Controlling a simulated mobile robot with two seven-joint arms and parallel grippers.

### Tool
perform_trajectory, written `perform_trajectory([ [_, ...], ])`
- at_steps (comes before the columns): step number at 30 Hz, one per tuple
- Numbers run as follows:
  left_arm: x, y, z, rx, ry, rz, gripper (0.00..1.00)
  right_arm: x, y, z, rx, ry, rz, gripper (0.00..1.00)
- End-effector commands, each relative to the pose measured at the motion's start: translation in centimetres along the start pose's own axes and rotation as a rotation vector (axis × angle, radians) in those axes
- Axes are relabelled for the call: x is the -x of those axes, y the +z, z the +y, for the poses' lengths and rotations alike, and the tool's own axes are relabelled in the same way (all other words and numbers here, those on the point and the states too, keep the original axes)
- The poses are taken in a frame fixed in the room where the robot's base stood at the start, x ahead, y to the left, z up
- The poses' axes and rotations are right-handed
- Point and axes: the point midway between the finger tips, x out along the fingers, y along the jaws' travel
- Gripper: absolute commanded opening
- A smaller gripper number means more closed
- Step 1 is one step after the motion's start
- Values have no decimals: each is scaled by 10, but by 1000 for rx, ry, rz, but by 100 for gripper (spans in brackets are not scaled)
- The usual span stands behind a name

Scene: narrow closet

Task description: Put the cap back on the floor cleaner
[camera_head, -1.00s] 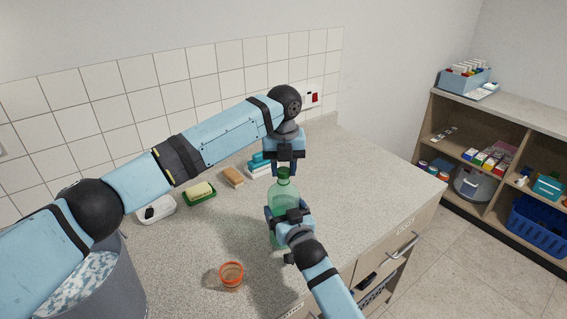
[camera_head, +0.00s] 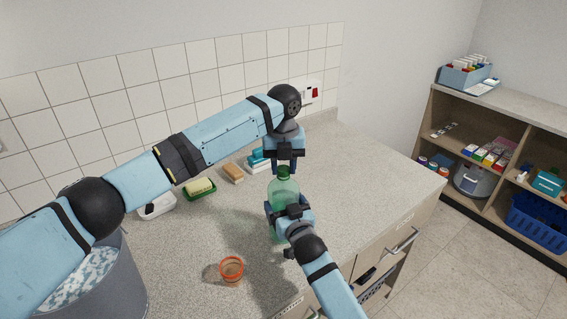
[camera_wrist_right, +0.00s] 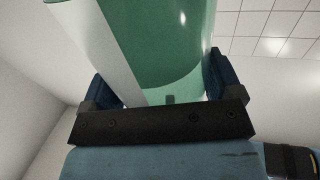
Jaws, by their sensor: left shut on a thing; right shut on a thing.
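The floor cleaner is a translucent green bottle (camera_head: 284,190) standing upright above the counter's front right part. My right gripper (camera_head: 283,209) is shut around its body. In the right wrist view the bottle (camera_wrist_right: 165,45) fills the space between the fingers, with a pale label strip on its left. My left gripper (camera_head: 286,167) points down over the bottle's top. It is shut on a small dark green piece, seemingly the cap (camera_head: 284,171), right at the neck. I cannot tell whether the cap is seated or just above the neck.
An orange-rimmed cup (camera_head: 231,269) stands on the counter at front left of the bottle. A grey bucket (camera_head: 105,285) is at left.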

Motion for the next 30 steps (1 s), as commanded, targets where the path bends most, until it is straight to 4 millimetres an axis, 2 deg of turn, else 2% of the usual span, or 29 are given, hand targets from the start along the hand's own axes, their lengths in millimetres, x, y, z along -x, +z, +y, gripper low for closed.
perform_trajectory([
  [2,-2,0,0,0,0,0,12,0,0,0,-1,0,-1,42],
  [3,-2,0,0,-2,0,0,12,0,0,0,-1,0,-1,19],
  [8,-1,0,0,-125,0,0,12,0,0,0,-1,0,-1,18],
  [15,-2,0,0,-595,1,0,12,0,0,0,-1,0,-1,18],
  [19,-2,0,0,-775,1,1,12,0,0,0,-1,0,-1,18],
  [23,-2,0,0,-849,1,1,12,0,0,0,-1,0,-1,18],
  [30,-2,0,0,-853,1,1,12,0,0,0,-1,0,-1,18],
])
